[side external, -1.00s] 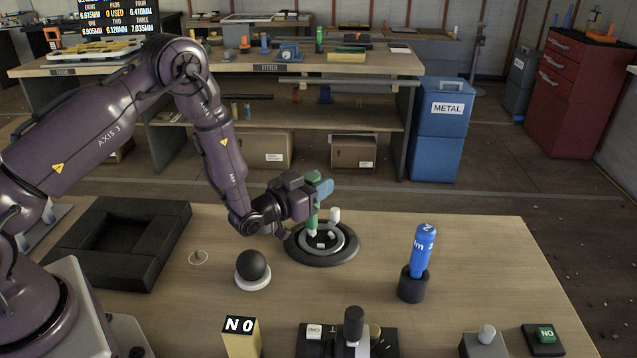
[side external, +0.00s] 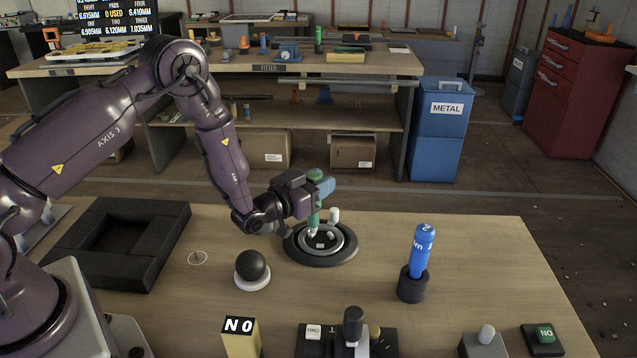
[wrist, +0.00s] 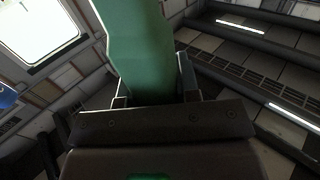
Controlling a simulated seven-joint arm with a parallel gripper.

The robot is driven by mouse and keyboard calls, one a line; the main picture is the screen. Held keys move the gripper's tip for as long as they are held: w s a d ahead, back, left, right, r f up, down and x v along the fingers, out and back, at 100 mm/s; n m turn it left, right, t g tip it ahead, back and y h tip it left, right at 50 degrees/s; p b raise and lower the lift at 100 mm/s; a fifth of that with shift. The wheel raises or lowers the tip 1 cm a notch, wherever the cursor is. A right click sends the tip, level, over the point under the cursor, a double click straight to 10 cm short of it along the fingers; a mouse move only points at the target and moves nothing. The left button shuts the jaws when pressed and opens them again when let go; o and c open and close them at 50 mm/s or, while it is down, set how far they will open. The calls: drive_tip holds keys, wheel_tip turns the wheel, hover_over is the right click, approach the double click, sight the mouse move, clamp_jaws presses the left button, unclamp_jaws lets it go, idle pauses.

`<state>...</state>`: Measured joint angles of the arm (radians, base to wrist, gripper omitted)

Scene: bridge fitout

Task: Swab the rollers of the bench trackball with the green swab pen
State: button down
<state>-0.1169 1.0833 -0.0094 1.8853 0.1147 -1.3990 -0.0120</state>
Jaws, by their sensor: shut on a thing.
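My gripper (side external: 318,192) is shut on the green swab pen (side external: 313,216) and holds it roughly upright, tip down, over the trackball housing (side external: 295,252). The pen's pale tip is at the left part of the housing's inner ring; I cannot tell whether it touches a roller. In the wrist view the green pen (wrist: 145,50) stands large between the fingers, and its tip is out of view. The housing is a dark round base with a pale ring and its socket is open. A black ball (side external: 252,264) sits apart on a white round cup (side external: 253,284) to the left.
A blue pen (side external: 422,250) stands in a black holder (side external: 411,286) at right. A "NO" block (side external: 241,338), a black lever unit (side external: 353,330) and a green button box (side external: 544,338) line the front. A black square tray (side external: 160,222) lies left. A small white peg (side external: 334,214) stands behind the housing.

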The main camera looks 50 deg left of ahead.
drive_tip(key=shift+s, duration=0.2)
drive_tip(key=shift+s+d, duration=0.15)
drive_tip(key=shift+s, duration=0.15)
drive_tip(key=shift+w, duration=0.3)
idle(0.4)
drive_tip(key=shift+w, duration=0.2)
wheel_tip(320, 180, up, 3)
idle(0.8)
